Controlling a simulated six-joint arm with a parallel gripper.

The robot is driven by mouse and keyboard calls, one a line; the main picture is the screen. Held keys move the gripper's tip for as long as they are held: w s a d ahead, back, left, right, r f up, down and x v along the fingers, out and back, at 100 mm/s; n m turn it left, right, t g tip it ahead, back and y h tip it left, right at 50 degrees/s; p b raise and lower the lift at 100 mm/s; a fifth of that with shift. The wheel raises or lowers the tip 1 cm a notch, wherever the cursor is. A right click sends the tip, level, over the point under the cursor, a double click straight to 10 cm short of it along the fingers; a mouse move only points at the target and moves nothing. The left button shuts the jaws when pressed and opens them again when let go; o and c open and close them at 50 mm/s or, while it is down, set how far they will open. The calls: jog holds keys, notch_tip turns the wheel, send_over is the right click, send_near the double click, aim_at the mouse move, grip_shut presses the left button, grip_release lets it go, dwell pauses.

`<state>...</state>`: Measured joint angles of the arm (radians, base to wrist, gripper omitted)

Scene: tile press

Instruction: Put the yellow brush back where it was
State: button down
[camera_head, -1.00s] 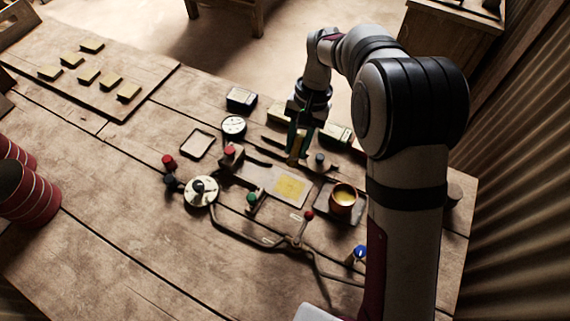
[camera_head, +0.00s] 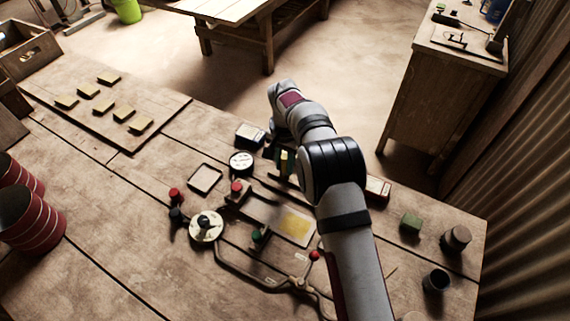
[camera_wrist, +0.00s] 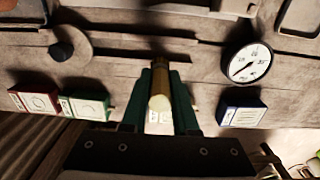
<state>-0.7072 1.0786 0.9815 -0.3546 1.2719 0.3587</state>
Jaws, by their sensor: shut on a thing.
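The brush shows end-on in the wrist view as a pale yellow and tan cylinder (camera_wrist: 159,98). My gripper (camera_wrist: 160,80) is shut on it, with one dark green finger on each side. In the head view my gripper (camera_head: 284,163) with the brush is at the back of the table, just right of the round dial and partly hidden by my arm. The brush points down toward the bench. I cannot tell whether its lower end touches anything. A pale box label (camera_wrist: 158,117) shows behind the brush in the wrist view.
A blue box (camera_head: 250,136), a dial (camera_head: 241,162) and a red box (camera_head: 377,188) stand near my gripper. A green box (camera_wrist: 84,107) shows in the wrist view. The press plate (camera_head: 268,214) lies in front. My arm hides the right middle of the table.

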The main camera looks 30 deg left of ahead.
jog(key=shift+f, duration=0.2)
jog(key=shift+f, duration=0.1)
jog(key=c, duration=0.7)
grip_release()
